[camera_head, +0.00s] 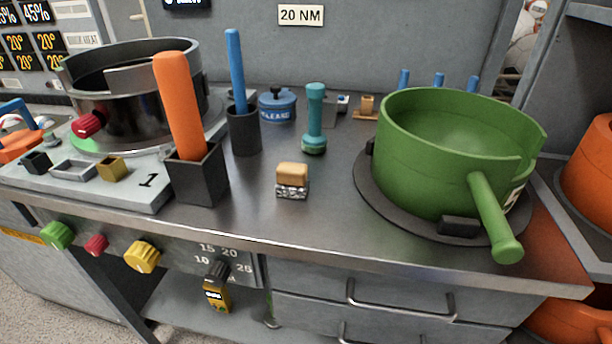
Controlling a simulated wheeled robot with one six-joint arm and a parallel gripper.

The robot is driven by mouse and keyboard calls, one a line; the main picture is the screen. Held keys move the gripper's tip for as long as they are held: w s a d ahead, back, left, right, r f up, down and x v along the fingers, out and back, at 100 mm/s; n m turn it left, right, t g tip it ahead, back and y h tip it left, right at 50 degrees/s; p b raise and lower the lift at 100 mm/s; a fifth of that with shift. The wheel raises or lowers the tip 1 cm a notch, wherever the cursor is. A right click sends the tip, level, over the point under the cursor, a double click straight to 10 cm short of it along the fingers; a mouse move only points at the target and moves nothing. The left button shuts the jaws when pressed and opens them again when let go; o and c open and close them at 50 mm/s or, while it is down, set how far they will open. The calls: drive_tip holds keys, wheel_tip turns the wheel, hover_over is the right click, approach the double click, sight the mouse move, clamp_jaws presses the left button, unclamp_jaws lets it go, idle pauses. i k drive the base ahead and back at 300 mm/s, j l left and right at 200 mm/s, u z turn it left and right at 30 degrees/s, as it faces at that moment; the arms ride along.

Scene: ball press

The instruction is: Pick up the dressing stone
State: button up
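The small block with a tan top and a speckled grey lower part, which looks like the dressing stone (291,190), sits upright on the grey metal bench top (315,222), near the middle of the head view. Nothing touches it, and its front and top are in plain sight. My gripper is not in the head view, so its place relative to the stone does not show.
An orange-handled tool (178,100) in a black holder stands left of the stone. A teal dumbbell-shaped tool (315,112) stands behind it. A green pan-like vessel (440,165) with a protruding handle is at right. Bench space around the stone is clear.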

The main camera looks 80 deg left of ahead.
sight(293, 182)
drive_tip(key=u, duration=2.6)
